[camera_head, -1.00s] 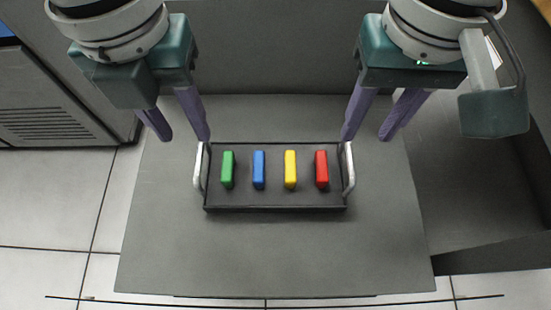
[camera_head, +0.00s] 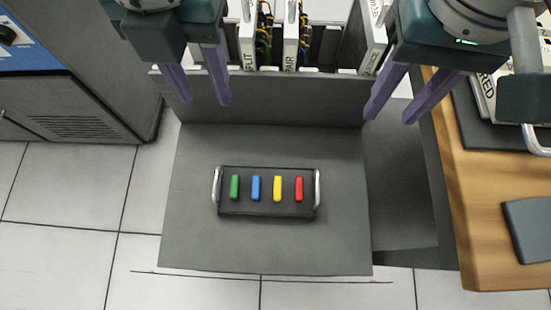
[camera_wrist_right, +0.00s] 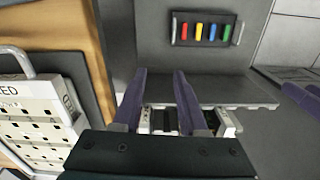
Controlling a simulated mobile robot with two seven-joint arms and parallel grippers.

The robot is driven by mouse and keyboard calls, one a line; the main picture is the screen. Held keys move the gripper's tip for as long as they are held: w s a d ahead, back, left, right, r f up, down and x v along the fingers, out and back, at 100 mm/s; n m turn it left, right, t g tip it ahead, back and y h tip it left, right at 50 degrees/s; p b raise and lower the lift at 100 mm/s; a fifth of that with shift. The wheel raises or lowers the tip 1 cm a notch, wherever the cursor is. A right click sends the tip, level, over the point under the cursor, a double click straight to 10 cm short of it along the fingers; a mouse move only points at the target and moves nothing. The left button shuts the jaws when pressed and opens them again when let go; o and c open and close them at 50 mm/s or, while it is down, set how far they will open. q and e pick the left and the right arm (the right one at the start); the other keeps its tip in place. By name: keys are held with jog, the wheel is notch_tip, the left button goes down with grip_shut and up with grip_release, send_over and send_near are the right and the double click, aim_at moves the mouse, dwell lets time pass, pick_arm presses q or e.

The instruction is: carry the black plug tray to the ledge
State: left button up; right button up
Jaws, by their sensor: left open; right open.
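The black plug tray (camera_head: 267,208) lies flat on a grey ledge (camera_head: 205,250) in the head view. It has a silver handle at each end and carries green, blue, yellow and red plugs in a row. The tray also shows at the top of the right wrist view (camera_wrist_right: 206,43). My left gripper (camera_head: 204,100) is open and empty, beyond the tray and slightly left of it in the picture. My right gripper (camera_head: 389,119) is open and empty, beyond the tray and right of it. Both are apart from the handles.
Behind the ledge stands a grey cabinet with labelled white panels (camera_head: 290,45) and wiring. A wooden desk (camera_head: 490,220) is at the right, with a dark pad (camera_head: 530,225) and a white punched panel (camera_wrist_right: 40,115). A grey and blue cabinet (camera_head: 70,95) stands at the left.

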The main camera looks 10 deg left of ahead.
notch_tip(320, 180, up, 12)
dwell(0.5)
dwell(0.4)
